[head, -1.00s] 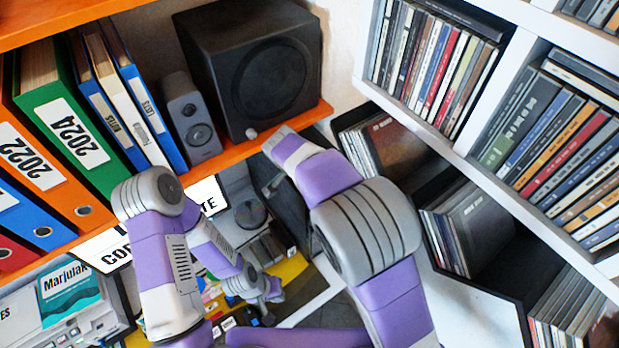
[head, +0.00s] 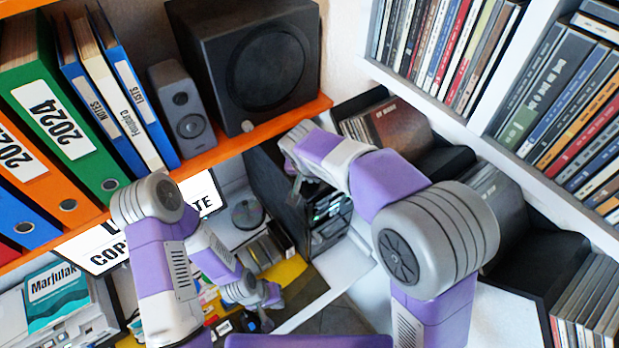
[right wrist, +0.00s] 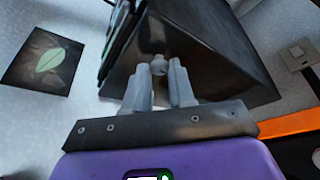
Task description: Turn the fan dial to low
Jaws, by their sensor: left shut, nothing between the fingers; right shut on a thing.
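A small grey round knob, which appears to be the fan dial (right wrist: 158,65), is on the dark case (right wrist: 200,60) in the right wrist view. My right gripper (right wrist: 159,78) is shut on this knob, one finger on each side. Any marks around it are not legible. My left gripper (head: 266,312) is shut and empty, low over the desk, away from the case.
A black speaker box (head: 262,70) and a small grey speaker (head: 182,110) stand on the orange shelf (head: 225,145) above. Binders (head: 60,120) fill its left side. White CD shelves (head: 430,105) bound the right. A picture frame (head: 120,235) and small desk items sit lower left.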

